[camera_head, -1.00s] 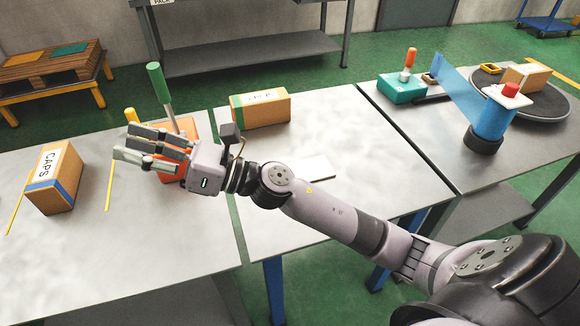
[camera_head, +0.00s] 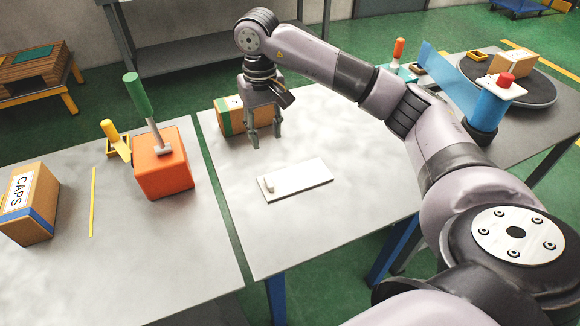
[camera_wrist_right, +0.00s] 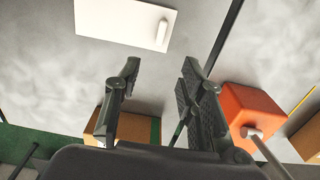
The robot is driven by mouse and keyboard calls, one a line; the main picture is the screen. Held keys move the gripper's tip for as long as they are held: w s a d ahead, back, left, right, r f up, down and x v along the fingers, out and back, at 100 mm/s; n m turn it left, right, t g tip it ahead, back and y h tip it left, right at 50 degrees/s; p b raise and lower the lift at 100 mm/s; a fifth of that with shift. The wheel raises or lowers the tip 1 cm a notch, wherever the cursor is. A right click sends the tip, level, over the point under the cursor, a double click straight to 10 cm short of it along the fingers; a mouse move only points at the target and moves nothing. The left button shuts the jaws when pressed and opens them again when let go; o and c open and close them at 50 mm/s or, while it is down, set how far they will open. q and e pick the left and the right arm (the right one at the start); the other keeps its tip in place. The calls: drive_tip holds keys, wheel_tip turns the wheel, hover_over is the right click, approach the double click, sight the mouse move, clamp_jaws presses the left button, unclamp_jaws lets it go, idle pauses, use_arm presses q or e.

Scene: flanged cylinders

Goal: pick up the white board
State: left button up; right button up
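The white board (camera_head: 300,180) is a flat rectangle lying on the middle table, with a small white upright peg near its left end. It also shows at the top of the right wrist view (camera_wrist_right: 115,20), with the peg near its right end. My right gripper (camera_head: 266,140) points down above the table, behind the board and in front of a cardboard box. In the right wrist view its fingers (camera_wrist_right: 160,85) are spread apart with nothing between them. The board lies apart from the fingers. My left gripper is not in view.
An orange block (camera_head: 163,165) with a green-handled tool stands on the left table, beside a yellow piece (camera_head: 117,140) and a CAPS box (camera_head: 30,203). A cardboard box (camera_head: 232,116) is close to the right gripper. The table in front of the board is clear.

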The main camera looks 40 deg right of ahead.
drive_tip(key=p, duration=0.1)
hover_over(269, 180)
wheel_tip(269, 180, down, 11)
drive_tip(key=shift+f, duration=0.15)
wheel_tip(269, 180, down, 5)
drive_tip(key=shift+a+f+p, duration=0.1)
drive_tip(key=shift+p, duration=0.6)
clamp_jaws()
